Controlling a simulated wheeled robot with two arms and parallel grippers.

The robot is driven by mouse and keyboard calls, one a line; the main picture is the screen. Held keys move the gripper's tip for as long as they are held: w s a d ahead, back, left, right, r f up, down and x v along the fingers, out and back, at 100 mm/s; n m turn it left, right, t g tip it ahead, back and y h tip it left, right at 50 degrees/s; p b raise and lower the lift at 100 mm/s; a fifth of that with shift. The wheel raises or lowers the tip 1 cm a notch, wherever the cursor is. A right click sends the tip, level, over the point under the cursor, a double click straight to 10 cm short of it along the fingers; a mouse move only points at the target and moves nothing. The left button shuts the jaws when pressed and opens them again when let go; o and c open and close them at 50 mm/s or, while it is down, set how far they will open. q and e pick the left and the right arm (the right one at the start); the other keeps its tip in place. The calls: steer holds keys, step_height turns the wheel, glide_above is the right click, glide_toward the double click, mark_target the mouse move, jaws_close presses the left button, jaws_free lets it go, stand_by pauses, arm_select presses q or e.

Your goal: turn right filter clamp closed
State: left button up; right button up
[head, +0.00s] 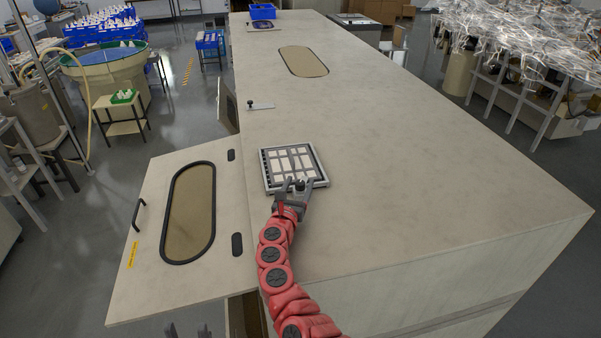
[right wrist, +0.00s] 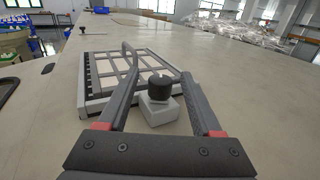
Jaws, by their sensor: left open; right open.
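A grey filter frame (head: 266,172) with pale rectangular panels lies on the large beige top, and it also shows in the right wrist view (right wrist: 98,108). A clamp with a black round knob (right wrist: 160,87) on a pale block (right wrist: 158,110) sits at the frame's near edge. My right gripper (head: 295,184) is open around this clamp. In the right wrist view its fingers (right wrist: 159,76) stand on either side of the knob, with gaps visible. My left gripper (head: 188,331) is open and empty at the bottom edge of the head view, partly cut off.
An open door panel (head: 145,230) with an oval window (head: 190,212) juts out at left. A second black knob on a plate (head: 262,106) sits farther back at the top's left edge. The beige top (head: 420,190) is clear to the right.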

steer(key=shift+w+d+f, duration=0.1)
steer(key=shift+w+d, duration=0.15)
steer(key=shift+w, duration=0.4)
steer(key=shift+s, duration=0.1)
steer(key=shift+c, duration=0.8)
jaws_close()
